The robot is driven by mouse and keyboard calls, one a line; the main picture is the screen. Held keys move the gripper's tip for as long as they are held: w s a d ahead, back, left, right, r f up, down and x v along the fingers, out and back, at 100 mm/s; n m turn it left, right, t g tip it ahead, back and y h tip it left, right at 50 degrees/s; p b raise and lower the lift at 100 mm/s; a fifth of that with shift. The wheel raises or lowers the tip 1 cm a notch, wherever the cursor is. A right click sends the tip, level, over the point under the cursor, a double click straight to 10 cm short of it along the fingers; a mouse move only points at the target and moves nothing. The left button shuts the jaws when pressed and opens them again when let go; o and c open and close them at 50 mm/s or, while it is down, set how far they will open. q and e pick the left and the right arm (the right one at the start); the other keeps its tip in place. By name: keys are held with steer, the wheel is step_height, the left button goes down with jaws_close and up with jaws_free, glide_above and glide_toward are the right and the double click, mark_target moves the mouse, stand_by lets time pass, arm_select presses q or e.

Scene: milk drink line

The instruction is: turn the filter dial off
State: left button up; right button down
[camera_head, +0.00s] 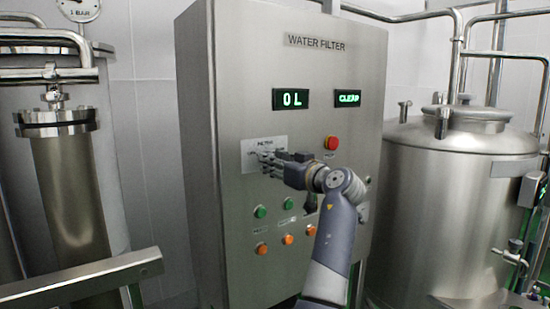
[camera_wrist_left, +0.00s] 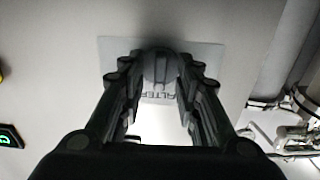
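The filter dial (camera_wrist_left: 160,69) is a dark round knob with a raised ridge, on a pale label plate (camera_wrist_left: 113,52) in the left wrist view. In the head view the plate (camera_head: 250,157) is on the front of the steel water filter cabinet (camera_head: 230,60), and my gripper hides the dial. My left gripper (camera_head: 268,163) reaches the plate from the right. In the left wrist view its two fingers (camera_wrist_left: 160,75) stand apart, one on each side of the dial. Whether they touch it is unclear. My right gripper is not in view.
A red button (camera_head: 331,143) is right of and above my gripper. Green buttons (camera_head: 260,212) and orange buttons (camera_head: 262,248) are below it. A steel tank (camera_head: 455,190) stands at the right.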

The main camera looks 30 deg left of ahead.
arm_select(q)
steer(key=shift+w+a, duration=0.1)
jaws_close()
steer(key=shift+n+b, duration=4.65)
steer(key=shift+n, duration=1.45)
